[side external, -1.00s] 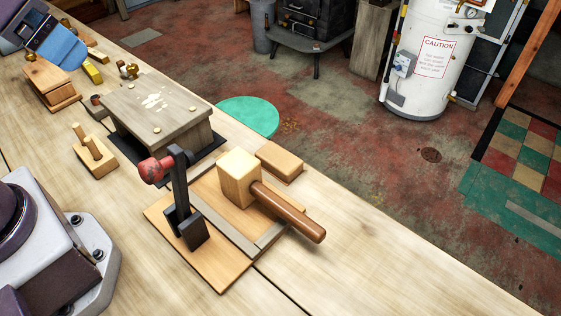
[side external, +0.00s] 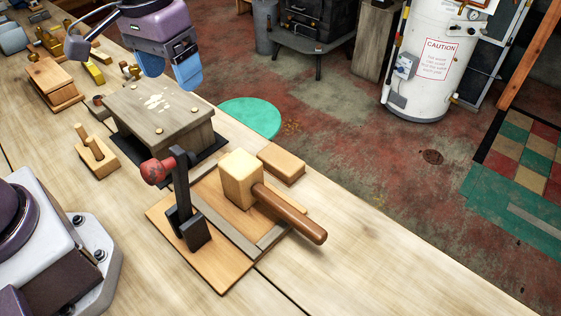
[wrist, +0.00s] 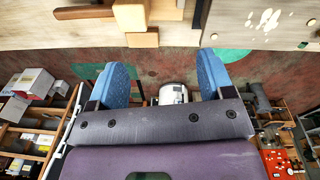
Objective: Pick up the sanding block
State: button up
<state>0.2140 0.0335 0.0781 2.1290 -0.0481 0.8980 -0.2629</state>
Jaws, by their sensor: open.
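A small flat wooden block, which looks like the sanding block (side external: 281,163), lies on the bench near its far edge, just beyond the mallet. In the wrist view, the block (wrist: 143,40) shows near the top, left of centre. My gripper (side external: 170,72) is up above the far side of the grey wooden stand, left of and higher than the block. In the wrist view, my gripper (wrist: 163,75) has its two blue fingers wide apart with nothing between them.
A wooden mallet (side external: 240,180) lies on a board with a red-knobbed clamp (side external: 158,170), close beside the block. The grey wooden stand (side external: 155,112) is to the left. A pegged block (side external: 96,157) and a wooden box (side external: 53,82) are further left. The bench front right is clear.

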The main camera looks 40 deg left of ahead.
jog(key=w+d+f+n+g, duration=0.2)
jog(key=w+d+f+n, duration=0.3)
jog(key=w+f+n, duration=0.5)
jog(key=n+t, duration=0.1)
jog(key=n, duration=0.5)
send_over(280, 157)
notch_tip(280, 157, down, 4)
jog(key=shift+y, duration=0.3)
notch_tip(280, 157, down, 13)
jog(key=shift+r, duration=0.1)
jog(key=c, duration=0.7)
jog(key=shift+r, duration=5.05)
jog(key=shift+c, duration=0.2)
